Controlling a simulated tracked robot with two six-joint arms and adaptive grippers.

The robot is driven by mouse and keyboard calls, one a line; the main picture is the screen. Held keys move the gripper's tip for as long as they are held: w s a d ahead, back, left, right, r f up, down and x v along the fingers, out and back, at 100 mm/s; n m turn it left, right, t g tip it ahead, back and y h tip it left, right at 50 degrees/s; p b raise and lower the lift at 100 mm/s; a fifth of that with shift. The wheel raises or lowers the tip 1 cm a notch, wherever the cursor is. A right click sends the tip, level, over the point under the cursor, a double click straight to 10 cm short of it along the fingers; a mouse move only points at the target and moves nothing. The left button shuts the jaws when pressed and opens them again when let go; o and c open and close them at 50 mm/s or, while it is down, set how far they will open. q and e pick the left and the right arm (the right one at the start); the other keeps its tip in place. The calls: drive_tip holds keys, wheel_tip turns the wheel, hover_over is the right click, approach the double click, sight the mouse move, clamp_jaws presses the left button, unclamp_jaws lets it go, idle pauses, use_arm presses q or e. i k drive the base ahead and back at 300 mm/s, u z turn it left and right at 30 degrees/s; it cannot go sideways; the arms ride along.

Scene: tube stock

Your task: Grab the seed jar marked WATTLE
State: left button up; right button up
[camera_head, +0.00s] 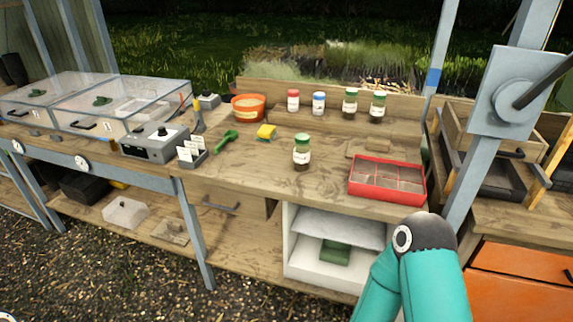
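Several small labelled jars stand upright on the wooden bench. Another green-lidded jar (302,153) with dark contents stands alone nearer the front. The labels are too small to read, so I cannot tell which is marked WATTLE. A teal link of my own arm shows at the lower right. Neither gripper is in view, and no jar is being touched.
A red divided tray (388,198) lies right of the front jar. An orange pot (248,113), yellow sponge (266,132) and green scoop (225,142) lie to its left. A post (478,150) with a lever plate (515,92) rises at right. Bare bench (262,187) surrounds the front jar.

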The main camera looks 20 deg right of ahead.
sight(302, 153)
drive_tip(key=z, duration=0.15)
drive_tip(key=i, duration=0.85)
